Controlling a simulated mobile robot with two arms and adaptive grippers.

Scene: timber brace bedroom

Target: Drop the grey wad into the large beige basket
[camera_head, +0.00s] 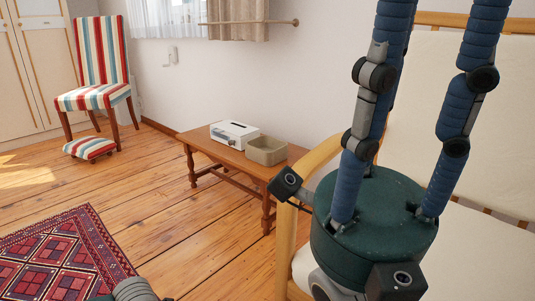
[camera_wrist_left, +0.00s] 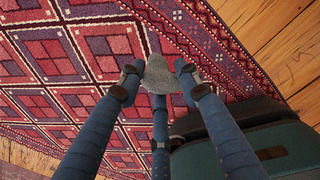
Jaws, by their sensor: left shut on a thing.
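The grey wad (camera_wrist_left: 160,75) shows in the left wrist view as a rough grey lump between the tips of my left gripper (camera_wrist_left: 158,78). Its blue fingers close in on the wad, above the patterned rug. In the head view only a small part of my left arm shows at the bottom edge, and the wad is out of view. The beige basket (camera_head: 267,151) stands upright on the right end of a low wooden table. My right gripper (camera_head: 425,100) is large at the right, blue fingers pointing up and apart, nothing seen between them; its tips are cut off.
A white box (camera_head: 235,133) stands left of the basket on the wooden table (camera_head: 205,143). A striped chair (camera_head: 100,70) and striped footstool (camera_head: 90,148) are at the left. A wood-framed seat (camera_head: 470,245) is behind my right gripper. Plank floor before the table is clear beside the red rug (camera_head: 65,255).

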